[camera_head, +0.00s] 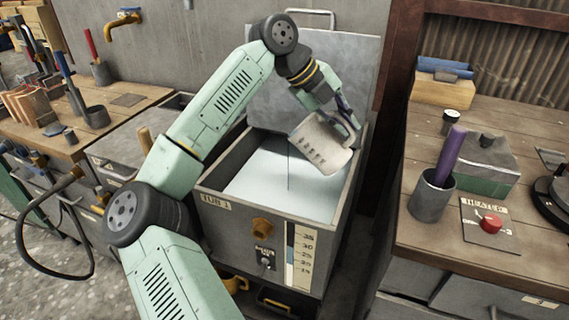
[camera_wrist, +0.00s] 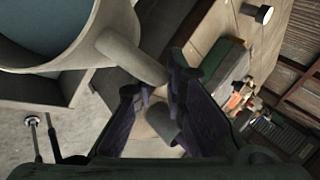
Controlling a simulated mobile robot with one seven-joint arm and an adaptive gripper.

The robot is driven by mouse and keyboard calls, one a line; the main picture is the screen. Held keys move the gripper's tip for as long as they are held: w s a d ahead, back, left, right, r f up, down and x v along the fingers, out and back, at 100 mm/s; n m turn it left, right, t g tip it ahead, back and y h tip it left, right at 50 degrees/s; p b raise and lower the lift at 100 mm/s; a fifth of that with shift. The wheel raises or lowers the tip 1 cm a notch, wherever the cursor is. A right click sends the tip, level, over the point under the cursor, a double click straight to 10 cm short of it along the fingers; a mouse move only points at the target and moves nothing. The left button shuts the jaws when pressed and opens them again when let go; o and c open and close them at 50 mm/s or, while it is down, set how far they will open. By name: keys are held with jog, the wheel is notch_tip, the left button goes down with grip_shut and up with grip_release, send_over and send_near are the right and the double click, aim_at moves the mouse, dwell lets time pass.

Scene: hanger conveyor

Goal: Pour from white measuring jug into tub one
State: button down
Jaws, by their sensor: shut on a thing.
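The white measuring jug (camera_head: 321,146) is tilted over tub one (camera_head: 275,222), with dark marks on its side. My gripper (camera_head: 346,122) is shut on the jug at its right side. In the wrist view, my gripper's dark fingers (camera_wrist: 152,98) close around the jug's handle (camera_wrist: 132,57), and part of the jug's round body (camera_wrist: 95,22) fills the upper left. Tub one is an open grey box labelled TUB 1, holding pale liquid (camera_head: 270,180). A thin dark line runs down in the tub; I cannot tell whether it is a stream.
The tub's raised lid (camera_head: 330,65) stands behind it. A wooden bench (camera_head: 520,225) on the right holds a grey cup (camera_head: 431,198) with a purple-handled tool and a heater panel (camera_head: 488,226). A cluttered bench (camera_head: 135,97) stands left.

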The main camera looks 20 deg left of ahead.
jog(key=shift+a+r, duration=0.1)
dwell(0.3)
jog(key=shift+a+r+h, duration=0.1)
jog(key=shift+a+h, duration=0.2)
jog(key=shift+h, duration=0.2)
jog(key=shift+a, duration=0.1)
jog(key=shift+a+h, duration=0.3)
jog(key=shift+h, duration=0.3)
jog(key=shift+a, duration=0.15)
dwell(0.5)
jog(key=shift+a+n+h+p, duration=0.3)
jog(key=shift+a+h, duration=0.1)
jog(key=shift+h, duration=0.2)
jog(key=shift+a, duration=0.1)
dwell(0.4)
jog(key=shift+a+f+h, duration=0.25)
jog(key=shift+a+h, duration=0.2)
jog(key=shift+h, duration=0.15)
